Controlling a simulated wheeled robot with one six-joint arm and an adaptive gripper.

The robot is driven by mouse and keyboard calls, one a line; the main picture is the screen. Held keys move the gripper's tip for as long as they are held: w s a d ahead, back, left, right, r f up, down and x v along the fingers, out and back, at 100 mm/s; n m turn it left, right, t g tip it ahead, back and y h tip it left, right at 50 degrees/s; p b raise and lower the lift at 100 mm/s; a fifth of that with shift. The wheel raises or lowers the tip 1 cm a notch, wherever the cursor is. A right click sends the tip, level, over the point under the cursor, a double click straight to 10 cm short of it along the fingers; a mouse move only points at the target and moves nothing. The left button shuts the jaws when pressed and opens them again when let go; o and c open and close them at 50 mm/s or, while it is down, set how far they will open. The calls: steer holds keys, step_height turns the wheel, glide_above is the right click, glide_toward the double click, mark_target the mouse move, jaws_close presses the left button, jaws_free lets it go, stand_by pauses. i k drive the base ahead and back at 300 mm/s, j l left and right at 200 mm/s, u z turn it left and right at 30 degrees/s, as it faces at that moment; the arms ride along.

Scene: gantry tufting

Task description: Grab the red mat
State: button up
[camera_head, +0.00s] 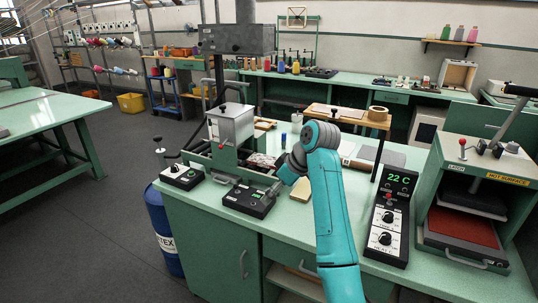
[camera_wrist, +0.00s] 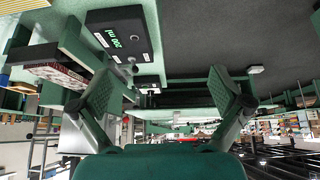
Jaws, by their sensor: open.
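The red mat (camera_head: 465,228) lies flat in the lower opening of the green heat press (camera_head: 440,190) at the right of the head view. The upper part of the press is above it, and a metal handle is at its front edge. I do not see the mat in the wrist view. My gripper (camera_wrist: 167,92) is open and empty, with its two green fingers spread wide. In the head view my arm reaches over the middle of the bench, well to the left of the press, and its fingertips are hard to make out.
A black controller reading "22 C" (camera_head: 391,215) stands just left of the press. A black display box (camera_head: 248,198) is near my gripper and also shows in the wrist view (camera_wrist: 122,38). A wooden shelf (camera_head: 345,115) with a tape roll (camera_head: 378,113) stands behind my arm.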

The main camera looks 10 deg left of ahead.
mark_target(257, 159)
steer(key=i, duration=0.95)
